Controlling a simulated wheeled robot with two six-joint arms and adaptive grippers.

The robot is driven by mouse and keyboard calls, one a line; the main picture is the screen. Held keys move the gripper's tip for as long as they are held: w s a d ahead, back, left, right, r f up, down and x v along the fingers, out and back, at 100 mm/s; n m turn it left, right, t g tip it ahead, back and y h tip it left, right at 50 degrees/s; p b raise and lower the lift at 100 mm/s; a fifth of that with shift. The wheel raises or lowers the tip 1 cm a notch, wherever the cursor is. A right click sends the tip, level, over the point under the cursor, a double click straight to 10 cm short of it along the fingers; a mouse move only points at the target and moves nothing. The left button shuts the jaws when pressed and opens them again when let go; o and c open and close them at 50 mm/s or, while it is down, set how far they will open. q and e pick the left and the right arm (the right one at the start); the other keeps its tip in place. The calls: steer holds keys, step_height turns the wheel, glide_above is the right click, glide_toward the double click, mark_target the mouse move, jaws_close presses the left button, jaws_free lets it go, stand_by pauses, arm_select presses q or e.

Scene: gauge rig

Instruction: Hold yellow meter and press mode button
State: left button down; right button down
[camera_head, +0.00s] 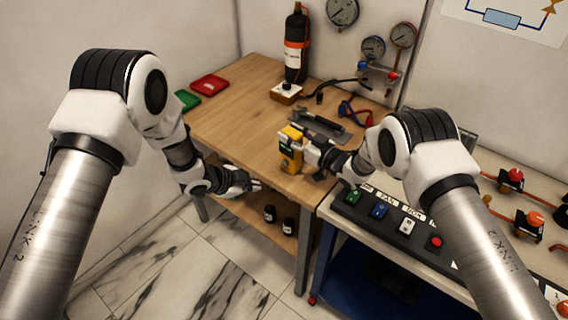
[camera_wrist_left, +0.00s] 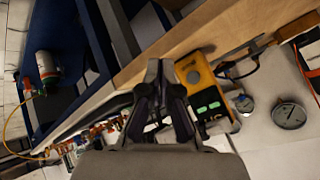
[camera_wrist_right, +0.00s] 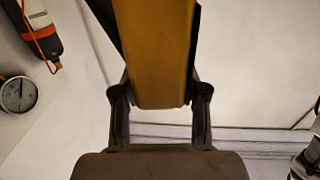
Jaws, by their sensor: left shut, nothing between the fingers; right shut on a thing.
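The yellow meter (camera_head: 290,158) is held upright at the right part of the wooden bench in the head view. My right gripper (camera_head: 307,155) is shut on it from the right. In the right wrist view the meter's plain yellow body (camera_wrist_right: 155,50) fills the space between the fingers. In the left wrist view the meter (camera_wrist_left: 197,72) shows a dark face with green patches. I cannot make out the mode button. My left gripper (camera_head: 258,185) is shut and empty, near the bench's front edge, apart from the meter. Its closed fingertips show in the left wrist view (camera_wrist_left: 160,68).
The wooden bench (camera_head: 225,115) has a grey tray (camera_head: 318,125) behind the meter. Red (camera_head: 209,85) and green (camera_head: 187,99) trays lie at its left. A black cylinder (camera_head: 296,50) stands at the back. A button panel (camera_head: 385,215) is at the right. The bench's left half is mostly clear.

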arm_select(q)
steer(key=shift+w+d, duration=1.45)
steer(key=shift+w, duration=0.15)
steer(key=shift+w+d, duration=1.4)
steer(key=shift+w, duration=0.2)
steer(key=shift+w+d, duration=0.25)
steer(key=shift+w, duration=0.05)
steer(key=shift+w+d, duration=0.3)
steer(key=shift+s+a, duration=0.55)
steer(key=shift+s, duration=0.1)
steer(key=s+a, duration=0.1)
steer(key=s, duration=0.1)
steer(key=s+a, duration=0.1)
steer(key=a, duration=0.1)
steer(key=shift+s+a, duration=0.2)
steer(key=shift+s, duration=0.15)
